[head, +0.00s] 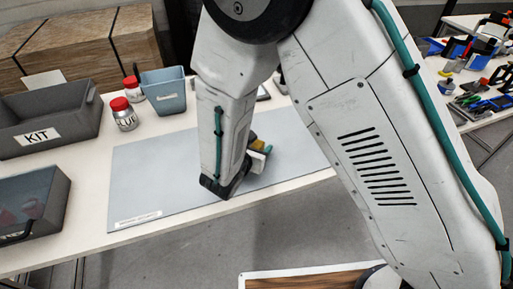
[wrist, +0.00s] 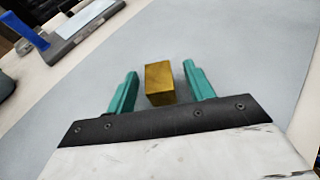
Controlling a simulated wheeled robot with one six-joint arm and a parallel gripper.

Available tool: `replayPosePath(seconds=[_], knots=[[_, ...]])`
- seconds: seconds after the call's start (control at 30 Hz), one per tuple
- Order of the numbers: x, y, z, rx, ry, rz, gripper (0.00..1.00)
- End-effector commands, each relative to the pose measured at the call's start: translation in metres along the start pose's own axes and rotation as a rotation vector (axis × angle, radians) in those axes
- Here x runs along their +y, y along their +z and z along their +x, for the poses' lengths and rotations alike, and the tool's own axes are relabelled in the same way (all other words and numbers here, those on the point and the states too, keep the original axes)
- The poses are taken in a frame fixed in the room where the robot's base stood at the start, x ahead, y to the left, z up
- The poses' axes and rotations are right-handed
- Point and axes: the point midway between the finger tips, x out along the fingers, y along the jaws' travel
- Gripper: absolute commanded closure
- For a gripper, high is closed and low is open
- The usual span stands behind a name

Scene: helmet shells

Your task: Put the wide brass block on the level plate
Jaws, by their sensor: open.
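The brass block (wrist: 160,83) stands on the grey mat, between the two teal fingers of my gripper (wrist: 161,69) in the wrist view. The fingers are open, with a visible gap on each side of the block. In the head view my wrist hides most of this spot; a small brass-coloured patch (head: 258,143) shows beside it. I cannot clearly identify the level plate. A grey slab (wrist: 80,42) with a blue part on it lies at the upper left of the wrist view, and I cannot tell whether it is that plate.
The grey mat (head: 150,185) covers the middle of the white table. A KIT bin (head: 45,125), a dark bin (head: 30,205), a glue jar (head: 123,115), another red-lidded jar (head: 132,88) and a blue-grey tub (head: 165,90) stand left and behind. The mat's left part is clear.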

Motion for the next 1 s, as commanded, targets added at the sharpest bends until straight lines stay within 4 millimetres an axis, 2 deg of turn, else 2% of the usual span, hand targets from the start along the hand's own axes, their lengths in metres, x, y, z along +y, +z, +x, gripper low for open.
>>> replayPosePath(seconds=[0.03, 0.07, 0.23, 0.57, 0.77, 0.93, 1.0], knots=[[0.000, 0.000, 0.000, 0.000, 0.000, 0.000, 0.47], [0.000, 0.000, 0.000, 0.000, 0.000, 0.000, 0.53], [0.000, 0.000, -0.001, 0.000, 0.000, 0.000, 1.00], [0.000, 0.002, -0.001, 0.000, 0.000, 0.001, 1.00], [0.001, 0.013, -0.006, -0.001, 0.001, 0.003, 1.00], [0.001, 0.034, -0.015, -0.001, 0.002, 0.005, 1.00], [0.000, 0.029, -0.027, 0.000, 0.004, -0.002, 1.00]])
